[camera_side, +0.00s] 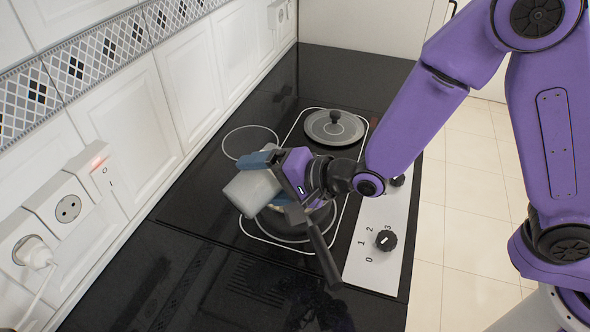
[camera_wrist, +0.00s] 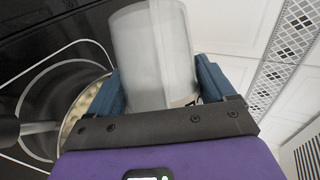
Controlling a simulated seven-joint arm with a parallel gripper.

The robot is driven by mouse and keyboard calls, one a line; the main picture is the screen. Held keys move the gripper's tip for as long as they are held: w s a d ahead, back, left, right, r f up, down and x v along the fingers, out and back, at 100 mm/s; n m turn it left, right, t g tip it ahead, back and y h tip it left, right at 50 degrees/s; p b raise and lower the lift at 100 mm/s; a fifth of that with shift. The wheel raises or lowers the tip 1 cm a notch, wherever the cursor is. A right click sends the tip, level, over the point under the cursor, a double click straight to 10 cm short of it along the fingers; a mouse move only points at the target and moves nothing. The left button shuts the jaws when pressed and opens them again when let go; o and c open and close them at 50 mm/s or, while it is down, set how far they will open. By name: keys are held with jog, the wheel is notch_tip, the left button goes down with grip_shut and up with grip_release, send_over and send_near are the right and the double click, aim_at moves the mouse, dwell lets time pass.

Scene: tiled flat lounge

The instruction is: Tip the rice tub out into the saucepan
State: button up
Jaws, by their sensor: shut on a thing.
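My gripper (camera_side: 272,182) is shut on a pale, translucent tub (camera_side: 247,190), with a blue finger on each side of it. The tub is tipped over on its side above the front of the hob; it also fills the top middle of the wrist view (camera_wrist: 150,50). The saucepan (camera_side: 290,228) sits on the front burner below, mostly hidden by my gripper, with its dark handle (camera_side: 322,245) towards the front. In the wrist view the saucepan (camera_wrist: 40,98) is at the left, with pale lumpy contents (camera_wrist: 90,100) partly visible. The tub's inside is not clear.
A round grey lid (camera_side: 334,127) with a black knob lies at the back of the hob. Control knobs (camera_side: 386,240) line the hob's right edge. An empty burner ring (camera_side: 250,141) is behind the tub. A tiled wall with sockets (camera_side: 68,207) and a plug runs along the left.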

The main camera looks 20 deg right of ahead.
aim_at(244, 214)
jog(key=shift+s+a+f+h, duration=0.2)
jog(key=shift+a+h, duration=0.1)
jog(key=shift+a, duration=0.15)
jog(key=shift+a+r+n+t+h, duration=0.1)
jog(key=shift+r+n+t+h, duration=0.35)
jog(key=shift+n+h, duration=0.55)
jog(key=shift+f+n+h, duration=0.45)
jog(key=shift+n+h, duration=0.05)
jog(key=shift+n, duration=0.2)
jog(key=shift+a+r+n+t+h, duration=0.25)
jog(key=shift+n+t+h, duration=0.1)
jog(key=shift+n+h, duration=0.15)
jog(key=shift+s+a+f+n+t+h, duration=0.25)
jog(key=shift+a+f+n+h, duration=0.2)
jog(key=shift+a+f+n, duration=0.05)
jog(key=shift+s+a+f+n+t+h, duration=0.2)
jog(key=shift+a+f+n+t+h, duration=0.05)
jog(key=shift+a+f+n+h, duration=0.25)
jog(key=shift+s+a+f+n+t+h, duration=0.3)
jog(key=shift+a+f+n+t+h, duration=0.45)
jog(key=shift+n+h, duration=0.3)
